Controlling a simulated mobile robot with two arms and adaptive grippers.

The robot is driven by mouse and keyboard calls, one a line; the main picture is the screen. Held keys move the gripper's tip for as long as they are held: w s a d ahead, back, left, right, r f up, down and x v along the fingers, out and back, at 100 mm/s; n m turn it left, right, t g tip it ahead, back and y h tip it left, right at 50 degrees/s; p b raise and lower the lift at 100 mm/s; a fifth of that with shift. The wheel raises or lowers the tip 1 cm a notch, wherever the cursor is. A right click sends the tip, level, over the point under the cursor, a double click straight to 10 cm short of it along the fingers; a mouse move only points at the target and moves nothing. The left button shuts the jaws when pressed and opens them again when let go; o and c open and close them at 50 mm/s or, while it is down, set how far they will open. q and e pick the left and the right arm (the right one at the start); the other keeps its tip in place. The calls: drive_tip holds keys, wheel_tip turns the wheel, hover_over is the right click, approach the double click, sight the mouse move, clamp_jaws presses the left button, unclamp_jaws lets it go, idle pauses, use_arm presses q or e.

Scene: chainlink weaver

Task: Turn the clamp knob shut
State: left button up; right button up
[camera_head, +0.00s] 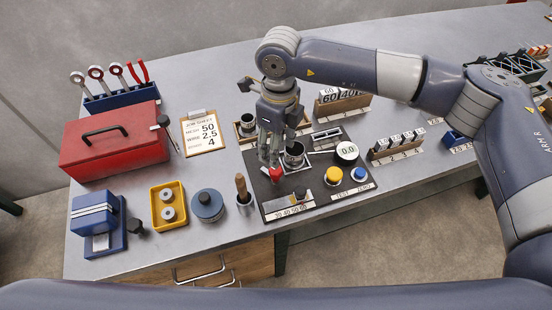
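A small red knob (275,175), which looks like the clamp knob, sits on the dark plate (325,203) at the front of the bench. My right gripper (270,164) points down right over the knob, its fingertips at or just above it. The fingers hide part of the knob, and I cannot tell whether they touch or grip it. A dark metal cup (293,155) stands just right of the fingers. My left gripper is not in view.
On the plate are a yellow button (333,176), a blue button (360,174) and a round dial (347,152) reading 0.0. A wooden-handled tool in a holder (243,190) stands close on the left. A red toolbox (115,142) is farther left.

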sight(277, 172)
drive_tip(key=f, duration=0.1)
drive_tip(key=s+f+p, duration=0.1)
drive_tip(key=shift+s+f, duration=0.2)
drive_tip(key=shift+f, duration=0.2)
drive_tip(key=f, duration=0.2)
drive_tip(key=f+p, duration=0.1)
drive_tip(key=shift+w+a+f, duration=0.1)
drive_tip(key=shift+w+f, duration=0.05)
drive_tip(key=shift+w, duration=0.1)
wheel_tip(277, 172, down, 2)
drive_tip(key=shift+f, duration=0.2)
drive_tip(key=shift+w, duration=0.1)
drive_tip(key=shift+c, duration=1.4)
drive_tip(key=c, duration=0.8)
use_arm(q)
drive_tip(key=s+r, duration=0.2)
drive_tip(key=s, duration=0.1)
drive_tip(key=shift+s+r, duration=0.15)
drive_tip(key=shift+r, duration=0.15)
